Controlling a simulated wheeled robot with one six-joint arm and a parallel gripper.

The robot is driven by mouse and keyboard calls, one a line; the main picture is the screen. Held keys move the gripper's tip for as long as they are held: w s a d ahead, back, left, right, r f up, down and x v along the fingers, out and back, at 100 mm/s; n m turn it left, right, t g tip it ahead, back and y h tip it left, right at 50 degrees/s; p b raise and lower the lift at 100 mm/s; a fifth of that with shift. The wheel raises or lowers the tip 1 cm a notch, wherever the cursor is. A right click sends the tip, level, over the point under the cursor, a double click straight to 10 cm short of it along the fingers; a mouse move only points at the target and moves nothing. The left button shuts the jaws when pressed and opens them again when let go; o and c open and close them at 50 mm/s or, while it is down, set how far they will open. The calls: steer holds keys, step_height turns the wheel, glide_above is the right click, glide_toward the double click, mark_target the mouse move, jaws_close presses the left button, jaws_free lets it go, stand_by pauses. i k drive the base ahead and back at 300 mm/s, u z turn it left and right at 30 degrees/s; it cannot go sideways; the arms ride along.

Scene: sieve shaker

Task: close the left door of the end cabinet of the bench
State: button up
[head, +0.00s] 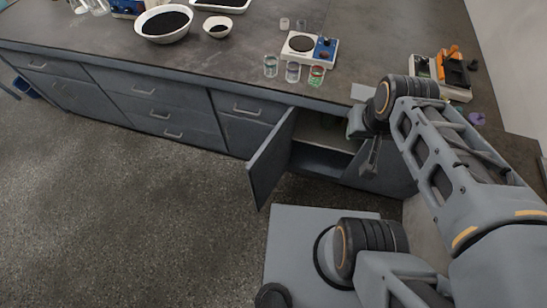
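The left door (271,163) of the end cabinet is open. It swings out from the bench front on its left side and stands at an angle over the floor. The open cabinet (320,161) shows a dark interior with a shelf to the right of the door. My gripper (371,163) points down in front of the cabinet's right part, to the right of the open door and apart from it. Its fingers are small and dark here, so I cannot tell whether they are open or shut. My arm hides part of the cabinet's right side.
The bench top (240,60) holds a hotplate (308,47), several glass beakers (292,71) near the front edge, white bowls (164,24) of dark material and an orange-black device (454,68). Closed drawers (160,110) line the front to the left. The floor (130,210) there is clear.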

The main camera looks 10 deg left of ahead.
mark_target(264, 170)
steer(key=z, duration=3.05)
steer(key=k, duration=2.15)
steer(key=u, duration=3.15)
steer(key=k, duration=0.35)
steer(key=u, duration=0.15)
steer(key=i, duration=0.45)
